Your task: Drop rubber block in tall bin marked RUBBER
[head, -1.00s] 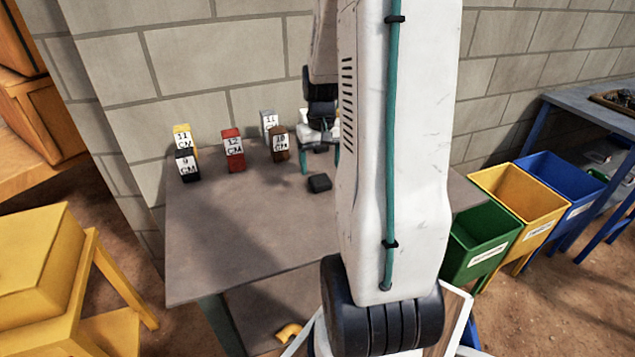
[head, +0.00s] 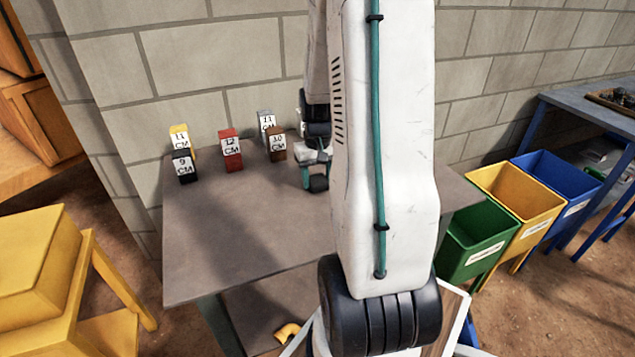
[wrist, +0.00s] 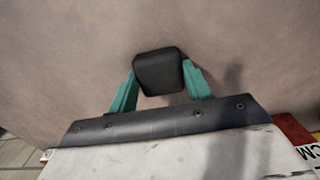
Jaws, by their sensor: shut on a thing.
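The rubber block is a small black block (wrist: 159,72) with rounded edges. In the wrist view it sits between the two teal fingers of my gripper (wrist: 160,86), which is shut on it. In the head view my gripper (head: 318,178) is over the grey table (head: 240,250), with the black block (head: 319,184) at its fingertips. I cannot tell whether the block is touching the tabletop. Tall bins stand at the right: green (head: 477,247), yellow (head: 525,212) and blue (head: 562,187). Their labels are too small to read.
Upright blocks marked in CM stand at the back left of the table: yellow (head: 179,130), black (head: 184,167), red (head: 231,162), grey (head: 265,117) and brown (head: 277,155). A wall (head: 240,60) stands behind. My arm hides the table's middle right.

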